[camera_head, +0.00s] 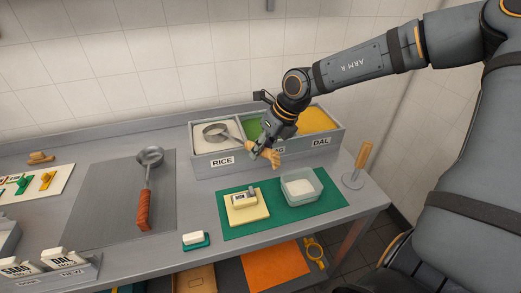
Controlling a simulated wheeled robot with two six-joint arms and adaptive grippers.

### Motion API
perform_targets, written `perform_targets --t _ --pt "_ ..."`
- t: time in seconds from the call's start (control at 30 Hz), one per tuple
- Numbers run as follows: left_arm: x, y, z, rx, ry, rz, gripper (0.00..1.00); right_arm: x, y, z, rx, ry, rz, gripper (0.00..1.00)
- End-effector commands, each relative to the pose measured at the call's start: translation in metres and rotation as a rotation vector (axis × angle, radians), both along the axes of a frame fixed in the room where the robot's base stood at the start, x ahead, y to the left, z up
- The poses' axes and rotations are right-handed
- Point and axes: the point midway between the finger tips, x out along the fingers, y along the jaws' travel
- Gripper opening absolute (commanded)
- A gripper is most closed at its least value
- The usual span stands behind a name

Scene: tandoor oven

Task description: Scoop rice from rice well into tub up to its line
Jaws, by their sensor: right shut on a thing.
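The rice well (201,150) is the left compartment of a grey labelled bin, holding white rice. A round metal scoop (217,131) is over this well; I cannot tell whether it touches the rice or carries any. My right gripper (262,145) is shut on the scoop's handle, above the bin's front edge and the middle compartment. A tan handle end (273,158) shows below the gripper. The clear tub (301,187) stands on a green mat (255,227) with white rice inside; its line is too small to make out. My left gripper is not in view.
The bin (265,160) also holds green and yellow compartments, the right one labelled DAL. An upright wooden-handled tool (362,157) stands at right. A ladle (145,195) lies on a grey mat.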

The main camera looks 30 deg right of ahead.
Motion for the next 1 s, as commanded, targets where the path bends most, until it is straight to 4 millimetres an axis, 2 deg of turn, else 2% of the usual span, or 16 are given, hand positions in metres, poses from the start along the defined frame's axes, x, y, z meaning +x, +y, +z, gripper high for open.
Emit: perform_targets --t 0.53,0.6,1.0 --pt "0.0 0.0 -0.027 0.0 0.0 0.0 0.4 -0.006 -0.001 -0.016 0.0 -0.001 -0.001 0.0" --pt "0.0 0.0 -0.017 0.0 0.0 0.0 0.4 -0.006 -0.002 -0.009 -0.002 0.007 -0.002 0.0" --pt "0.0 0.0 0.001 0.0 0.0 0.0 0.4 -0.004 -0.002 -0.004 -0.008 0.042 -0.002 0.0"
